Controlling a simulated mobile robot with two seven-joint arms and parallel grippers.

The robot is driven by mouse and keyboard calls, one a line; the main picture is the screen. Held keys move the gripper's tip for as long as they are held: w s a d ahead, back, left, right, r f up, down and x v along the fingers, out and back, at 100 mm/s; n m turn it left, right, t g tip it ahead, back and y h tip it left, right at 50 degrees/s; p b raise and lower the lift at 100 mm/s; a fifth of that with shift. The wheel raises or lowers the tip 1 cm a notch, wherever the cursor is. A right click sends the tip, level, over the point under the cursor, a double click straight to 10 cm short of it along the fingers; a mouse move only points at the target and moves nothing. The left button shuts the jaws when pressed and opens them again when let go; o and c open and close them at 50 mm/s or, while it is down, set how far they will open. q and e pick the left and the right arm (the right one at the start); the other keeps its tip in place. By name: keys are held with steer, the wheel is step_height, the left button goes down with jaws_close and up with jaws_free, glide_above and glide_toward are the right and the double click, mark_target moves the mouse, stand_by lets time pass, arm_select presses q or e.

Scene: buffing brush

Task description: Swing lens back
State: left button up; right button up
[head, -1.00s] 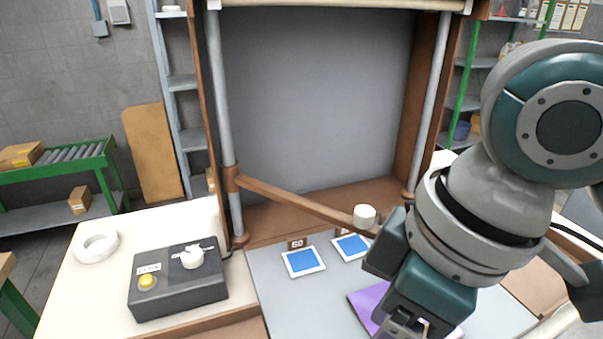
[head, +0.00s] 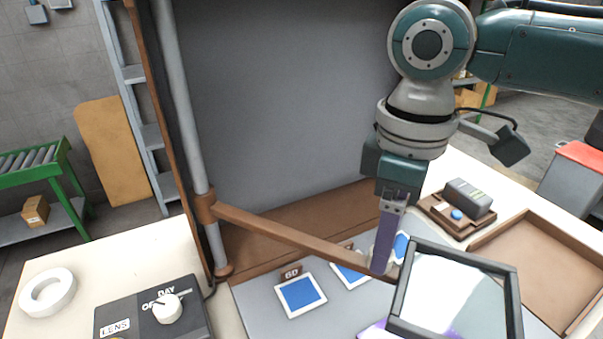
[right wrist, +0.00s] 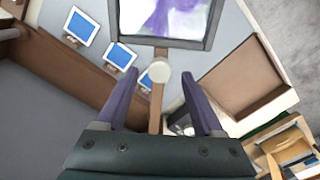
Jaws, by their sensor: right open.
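The lens is a dark square frame with a clear pane (head: 455,297) at the front right of the grey board in the head view. It also shows at the top of the right wrist view (right wrist: 165,22). A wooden arm (head: 290,234) runs to it from a collar on the left post. A pale round knob (right wrist: 160,72) sits on this arm beside the lens; in the head view my gripper hides it. My right gripper (head: 383,262) points down over the arm's end, its purple fingers open on either side of the knob. My left gripper is out of view.
Blue-faced cards (head: 301,292) lie on the board beneath the arm. A control box (head: 150,312) with a white dial and a white ring (head: 48,292) are at left. A shallow brown tray (head: 540,262) and a small block on a brown base are at right.

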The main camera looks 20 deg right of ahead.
steer(key=shift+f, duration=1.25)
jaws_close()
stand_by(0.5)
